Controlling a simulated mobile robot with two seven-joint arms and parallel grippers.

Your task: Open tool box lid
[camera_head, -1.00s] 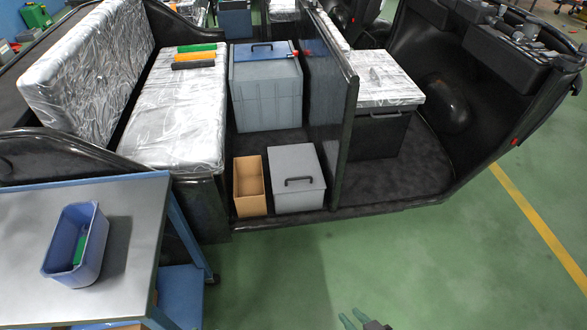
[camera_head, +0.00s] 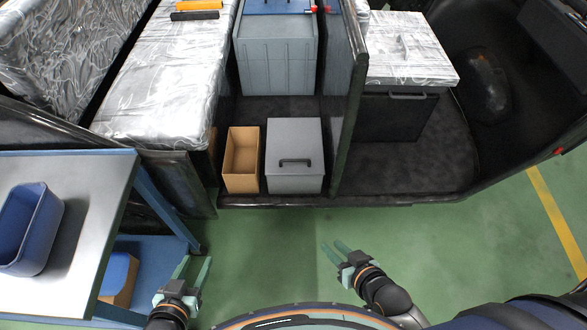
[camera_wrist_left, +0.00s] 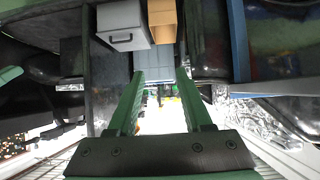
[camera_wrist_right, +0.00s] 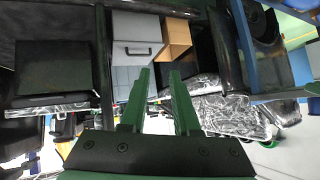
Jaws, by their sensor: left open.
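The tool box is a grey box (camera_head: 295,140) with a black handle (camera_head: 295,162) on its lid. It stands on the dark floor of the vehicle with its lid shut. It also shows in the left wrist view (camera_wrist_left: 121,18) and the right wrist view (camera_wrist_right: 135,28). My left gripper (camera_head: 194,262) is open and empty, in front of the vehicle, below and left of the tool box. My right gripper (camera_head: 333,245) is open and empty, in front of the vehicle's edge, below and right of the tool box. Neither gripper touches it.
An open brown box (camera_head: 242,160) stands just left of the tool box. A larger grey-blue crate (camera_head: 277,60) is behind. A dark partition (camera_head: 345,110) rises close on the right. A table (camera_head: 95,190) with a blue bin (camera_head: 28,230) stands at left. Green floor ahead is clear.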

